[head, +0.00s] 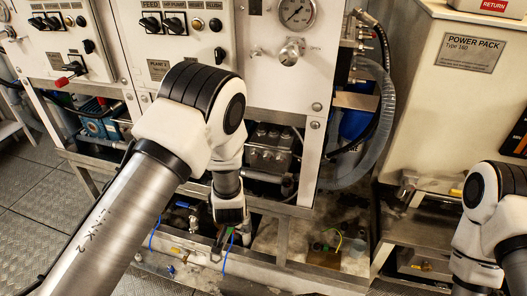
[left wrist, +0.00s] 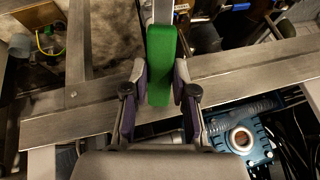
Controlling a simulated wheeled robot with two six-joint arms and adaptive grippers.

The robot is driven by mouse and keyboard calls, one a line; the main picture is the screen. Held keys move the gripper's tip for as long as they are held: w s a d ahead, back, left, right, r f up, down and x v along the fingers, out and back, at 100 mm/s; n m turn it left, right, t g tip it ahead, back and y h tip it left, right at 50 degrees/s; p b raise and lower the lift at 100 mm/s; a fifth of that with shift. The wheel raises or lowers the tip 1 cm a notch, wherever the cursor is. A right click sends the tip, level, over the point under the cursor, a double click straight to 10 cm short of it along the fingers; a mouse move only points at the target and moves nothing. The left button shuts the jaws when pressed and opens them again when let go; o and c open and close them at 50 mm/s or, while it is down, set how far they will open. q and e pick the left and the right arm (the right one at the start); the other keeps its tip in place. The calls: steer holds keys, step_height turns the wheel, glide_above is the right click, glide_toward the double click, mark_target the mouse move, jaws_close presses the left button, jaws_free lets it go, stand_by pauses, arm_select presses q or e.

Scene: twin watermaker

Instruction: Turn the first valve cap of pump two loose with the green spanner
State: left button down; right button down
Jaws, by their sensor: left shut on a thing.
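My left gripper (head: 230,222) hangs low in front of the plant frame, below the panel with the gauge. In the left wrist view my left gripper (left wrist: 160,92) is shut on the green spanner (left wrist: 161,62), with a finger on each side of its green handle. The spanner's far end runs out of the top of that view, so its jaw is hidden. In the head view a metal pump block (head: 270,150) with several round caps sits behind the frame, right of my left wrist. I cannot tell which pump it is. My right gripper is out of view.
A steel frame rail (left wrist: 250,65) crosses beneath the spanner. A clear hose (head: 383,120) hangs right of the panel. The power pack (head: 470,85) stands at the right.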

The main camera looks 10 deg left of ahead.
arm_select(q)
steer(key=w+d+r+m+t+h, duration=0.1)
steer(key=w+d+r+t, duration=0.1)
steer(key=w+r+t, duration=0.2)
steer(key=w+d+r+m+t+h+b, duration=0.1)
steer(key=w+d+r+m+t, duration=0.1)
steer(key=r, duration=0.8)
steer(key=w+d+r+m+t+b, duration=0.1)
steer(key=w+d+r+t, duration=0.3)
steer(key=w+r+t, duration=0.1)
step_height(320, 180, up, 2)
steer(key=shift+w+r+m+t+h, duration=0.2)
steer(key=shift+w+m+t+h, duration=0.15)
steer(key=shift+t, duration=0.35)
steer(key=shift+b, duration=0.4)
steer(key=shift+a, duration=0.1)
steer(key=shift+w+b, duration=0.5)
steer(key=shift+w, duration=0.7)
